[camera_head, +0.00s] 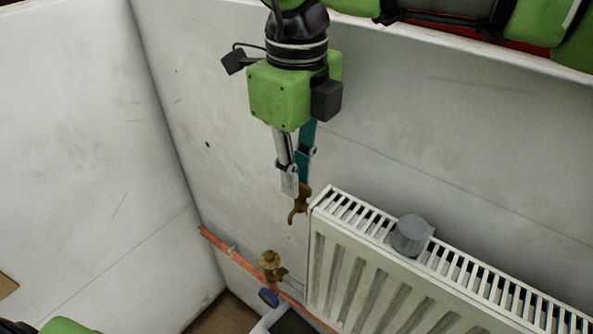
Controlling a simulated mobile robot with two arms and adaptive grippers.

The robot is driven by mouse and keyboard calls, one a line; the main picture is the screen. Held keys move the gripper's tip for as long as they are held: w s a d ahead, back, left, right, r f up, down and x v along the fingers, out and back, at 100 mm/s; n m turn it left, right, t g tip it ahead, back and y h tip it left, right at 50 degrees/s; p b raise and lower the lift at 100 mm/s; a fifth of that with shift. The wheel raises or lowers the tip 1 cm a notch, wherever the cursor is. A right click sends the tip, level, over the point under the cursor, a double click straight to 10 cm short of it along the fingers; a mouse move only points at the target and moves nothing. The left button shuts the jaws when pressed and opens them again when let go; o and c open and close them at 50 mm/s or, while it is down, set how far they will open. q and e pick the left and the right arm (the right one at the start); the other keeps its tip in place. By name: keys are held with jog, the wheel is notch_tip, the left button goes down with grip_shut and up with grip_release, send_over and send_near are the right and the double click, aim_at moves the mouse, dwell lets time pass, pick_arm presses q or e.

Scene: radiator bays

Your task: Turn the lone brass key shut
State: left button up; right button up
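A small brass key (299,205) with curved wings shows at the upper left end of the white radiator (335,250). My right gripper (297,188) comes down from above, with one silver finger and one teal finger. Its fingertips are right at the top of the key and overlap it in this view. The fingers are close together, but I cannot tell whether they grip the key or only stand in front of it. The tips hide part of the key's upper end. My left gripper is not in view.
A grey round knob (410,235) sits on the radiator's top grille. Below left are a brass valve (270,261), a blue handle (268,297) and a copper pipe (222,246) along the wall. The wall area left of the gripper is clear.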

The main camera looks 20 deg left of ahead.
notch_tip(320, 180, up, 12)
dwell(0.5)
